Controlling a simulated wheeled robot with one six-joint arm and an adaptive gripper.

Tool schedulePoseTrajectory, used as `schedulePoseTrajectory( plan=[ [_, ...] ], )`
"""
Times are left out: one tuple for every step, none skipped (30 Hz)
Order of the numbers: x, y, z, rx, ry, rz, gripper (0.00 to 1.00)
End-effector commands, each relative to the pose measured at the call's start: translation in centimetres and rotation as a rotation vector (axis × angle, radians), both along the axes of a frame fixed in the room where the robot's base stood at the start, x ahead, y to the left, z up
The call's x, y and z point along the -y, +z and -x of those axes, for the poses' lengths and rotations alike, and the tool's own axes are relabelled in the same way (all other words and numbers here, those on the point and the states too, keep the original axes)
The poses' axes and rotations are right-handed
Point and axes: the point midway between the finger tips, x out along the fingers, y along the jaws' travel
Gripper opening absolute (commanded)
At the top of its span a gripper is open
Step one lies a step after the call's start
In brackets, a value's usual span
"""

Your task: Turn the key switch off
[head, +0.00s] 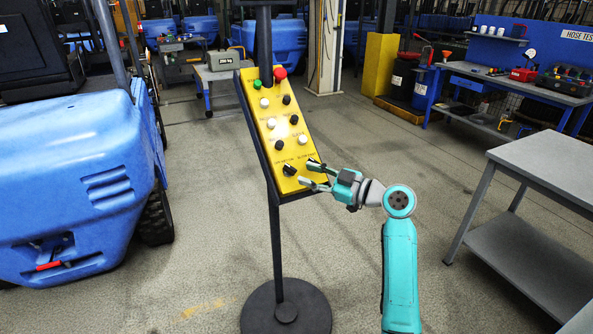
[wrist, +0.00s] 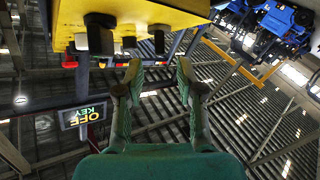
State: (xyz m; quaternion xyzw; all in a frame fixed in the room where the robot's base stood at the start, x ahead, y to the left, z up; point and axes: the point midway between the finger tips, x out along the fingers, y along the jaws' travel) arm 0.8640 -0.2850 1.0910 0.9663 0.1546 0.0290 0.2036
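The yellow control panel (head: 270,135) is tilted on a dark stand and carries several buttons and knobs. A black rotary knob (head: 289,170) sits near its lower left. I cannot tell for sure which control is the key switch. My gripper (head: 308,172) is at the panel's lower right, fingers pointing left, just right of that knob. In the wrist view my gripper (wrist: 158,70) is open and empty. The panel's yellow edge (wrist: 130,15) is above the fingers, with a large black knob (wrist: 98,40) and a smaller black one (wrist: 158,38) projecting from it.
The panel stand has a round base (head: 286,308). A blue machine (head: 75,170) is at left, a grey table (head: 550,165) at right. Floor around the stand is clear.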

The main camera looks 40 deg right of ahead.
Motion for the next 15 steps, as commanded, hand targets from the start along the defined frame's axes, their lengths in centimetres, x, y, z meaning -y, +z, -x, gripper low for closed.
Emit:
schedulePoseTrajectory(
  plan=[
    [0.5,0.0,1.1,0.0,-0.004,-0.001,0.38],
    [0.6,0.0,1.6,0.0,-0.003,-0.001,0.38],
    [0.9,0.0,2.3,-0.001,-0.004,0.0,0.38],
    [1.0,0.0,2.7,0.0,-0.003,0.0,0.38],
    [1.1,0.0,3.1,0.001,-0.003,0.0,0.38],
    [1.3,0.0,3.7,0.0,-0.002,-0.001,0.38],
    [1.4,0.0,4.0,-0.001,-0.003,-0.001,0.38],
    [1.5,-0.1,4.3,0.0,-0.002,-0.001,0.38],
    [1.6,0.0,4.6,0.0,-0.002,-0.001,0.38],
    [1.7,0.0,4.8,0.0,-0.002,-0.001,0.38],
    [1.7,0.0,5.0,-0.001,-0.001,-0.001,0.38],
    [1.7,0.0,5.2,0.0,-0.001,-0.001,0.38],
    [1.7,0.0,5.3,0.0,0.0,0.0,0.38],
    [1.7,0.0,5.4,0.0,0.0,0.0,0.38],
    [1.7,0.0,5.4,0.0,0.001,0.0,0.38]
  ],
)
